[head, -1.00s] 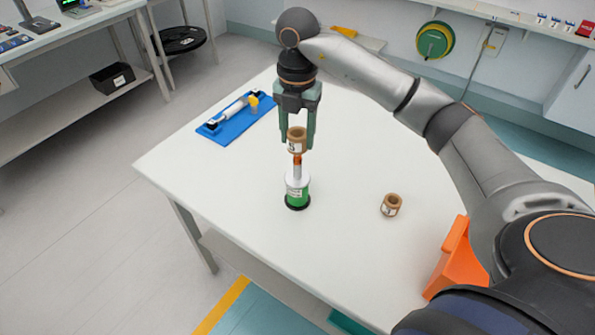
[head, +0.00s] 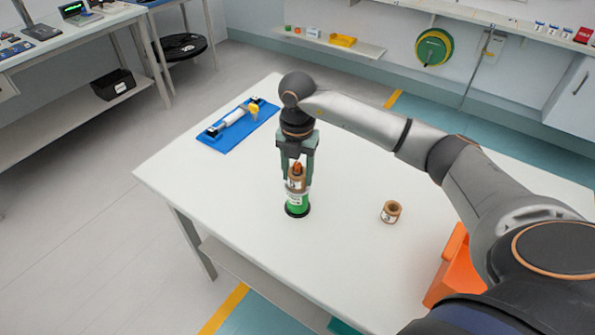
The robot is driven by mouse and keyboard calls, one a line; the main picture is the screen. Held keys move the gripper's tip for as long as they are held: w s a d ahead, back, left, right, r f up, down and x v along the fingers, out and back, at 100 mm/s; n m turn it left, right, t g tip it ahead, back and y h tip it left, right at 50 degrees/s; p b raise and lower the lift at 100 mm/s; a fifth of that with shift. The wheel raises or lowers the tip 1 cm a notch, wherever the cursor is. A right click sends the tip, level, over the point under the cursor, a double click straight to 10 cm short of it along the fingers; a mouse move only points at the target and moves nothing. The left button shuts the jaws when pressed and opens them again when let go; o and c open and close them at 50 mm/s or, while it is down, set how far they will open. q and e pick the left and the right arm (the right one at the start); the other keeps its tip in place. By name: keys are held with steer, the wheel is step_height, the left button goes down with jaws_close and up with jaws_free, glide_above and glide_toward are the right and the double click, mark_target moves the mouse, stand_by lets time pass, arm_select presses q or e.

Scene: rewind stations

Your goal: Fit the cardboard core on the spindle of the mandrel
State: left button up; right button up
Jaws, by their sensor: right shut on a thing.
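The mandrel (head: 297,208) stands upright on the white table, with a green and white body on a dark base. A brown cardboard core (head: 296,184) with a white label is around its spindle, low down, just above the green part. The orange spindle tip (head: 297,169) shows above the core. My right gripper (head: 297,183) points straight down, its fingers shut on the core from both sides. Whether the core touches the body beneath is hard to tell. A second cardboard core (head: 391,212) stands on the table to the right. My left gripper is not in view.
The white table (head: 240,195) is mostly clear around the mandrel. A blue tray (head: 240,127) with a white roller and a yellow part lies at the back left. An orange bin (head: 455,268) is at the right edge, partly behind my arm.

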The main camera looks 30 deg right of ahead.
steer(key=o, duration=1.3)
steer(key=shift+r, duration=0.1)
step_height(320, 180, up, 12)
